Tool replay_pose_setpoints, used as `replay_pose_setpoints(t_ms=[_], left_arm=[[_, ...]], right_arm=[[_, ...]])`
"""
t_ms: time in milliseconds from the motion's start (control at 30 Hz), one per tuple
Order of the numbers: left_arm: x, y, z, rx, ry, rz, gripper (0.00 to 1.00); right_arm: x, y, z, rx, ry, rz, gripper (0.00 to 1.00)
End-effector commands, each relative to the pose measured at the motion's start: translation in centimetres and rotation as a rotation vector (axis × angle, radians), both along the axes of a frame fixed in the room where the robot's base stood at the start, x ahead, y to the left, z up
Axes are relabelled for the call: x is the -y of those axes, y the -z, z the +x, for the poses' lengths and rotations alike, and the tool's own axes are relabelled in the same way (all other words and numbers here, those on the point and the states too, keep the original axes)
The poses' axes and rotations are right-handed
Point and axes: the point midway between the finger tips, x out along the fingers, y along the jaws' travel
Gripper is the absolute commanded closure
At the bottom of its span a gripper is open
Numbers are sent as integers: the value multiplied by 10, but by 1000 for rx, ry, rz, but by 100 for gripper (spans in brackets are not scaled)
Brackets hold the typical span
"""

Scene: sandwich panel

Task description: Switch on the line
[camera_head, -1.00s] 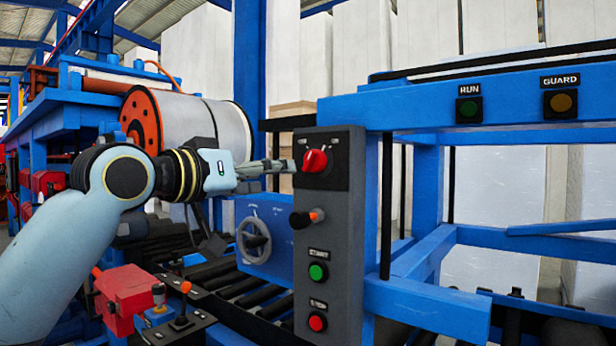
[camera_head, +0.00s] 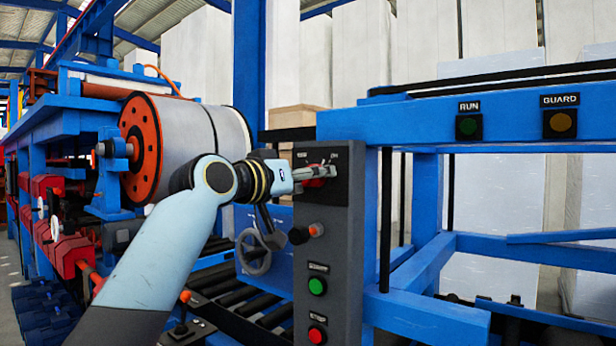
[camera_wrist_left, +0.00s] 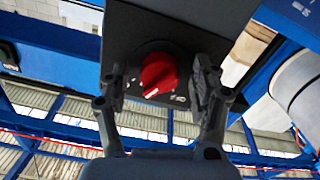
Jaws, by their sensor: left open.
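The grey control panel (camera_head: 335,230) stands upright at the centre of the head view. Its red rotary switch (camera_head: 314,177) is near the top, partly hidden by my left gripper (camera_head: 325,172). In the left wrist view the red switch (camera_wrist_left: 159,75) shows between the two open fingers (camera_wrist_left: 158,88), with no clear contact on either side. Below it are a dark lever with an orange-red part (camera_head: 312,230), a green button (camera_head: 317,286) and a red button (camera_head: 316,335). The RUN lamp (camera_head: 468,126) and GUARD lamp (camera_head: 560,123) look dim. My right gripper is not in view.
A blue beam (camera_head: 430,118) runs right from the panel's top. A handwheel (camera_head: 258,251) and rollers (camera_head: 240,300) lie left of the panel. A large grey coil with an orange end disc (camera_head: 140,150) stands behind my left arm.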

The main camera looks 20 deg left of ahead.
Motion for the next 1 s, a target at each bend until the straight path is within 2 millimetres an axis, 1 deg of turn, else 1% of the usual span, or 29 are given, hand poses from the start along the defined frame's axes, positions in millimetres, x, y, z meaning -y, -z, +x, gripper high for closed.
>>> replay_pose_setpoints(t_ms=[100, 500, 533, 633, 833, 1000], left_arm=[[0, 0, 0, 0, 0, 0, 38], [0, 0, 0, -1, 0, -1, 90], [0, 0, 0, -1, 0, -1, 92], [0, 1, 0, 9, 0, 23, 92], [-1, 2, 0, 75, 0, 209, 92], [-1, 1, 0, 99, 1, 277, 92]], right_arm=[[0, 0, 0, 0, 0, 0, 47], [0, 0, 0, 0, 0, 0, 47], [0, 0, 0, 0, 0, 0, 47], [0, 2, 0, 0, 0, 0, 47], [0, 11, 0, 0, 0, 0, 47], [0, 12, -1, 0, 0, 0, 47]])
